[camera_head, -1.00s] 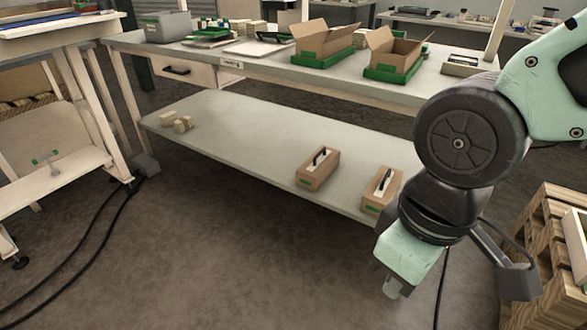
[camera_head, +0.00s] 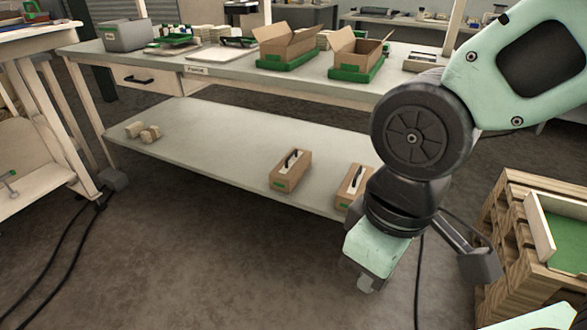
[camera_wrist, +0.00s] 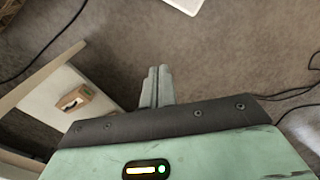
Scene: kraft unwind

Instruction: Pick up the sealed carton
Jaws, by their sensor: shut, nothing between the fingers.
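Two closed brown cartons, each with a white top strip, a dark handle and a green label, stand on the lower shelf (camera_head: 215,150) of the workbench. One carton (camera_head: 290,171) is fully visible. The other carton (camera_head: 353,186) is partly hidden behind my arm. My gripper (camera_head: 366,285) points down in front of the shelf, apart from both cartons. In the wrist view my gripper (camera_wrist: 157,72) has its fingers together, shut and empty, over bare floor. One carton (camera_wrist: 75,98) shows there on the pale shelf to the left.
Two open-flapped boxes (camera_head: 287,46) (camera_head: 357,52) sit on green trays on the bench top. Small pale blocks (camera_head: 143,131) lie at the shelf's left end. A wooden pallet stack (camera_head: 510,235) stands at right. Cables (camera_head: 70,245) cross the floor at left; the middle floor is clear.

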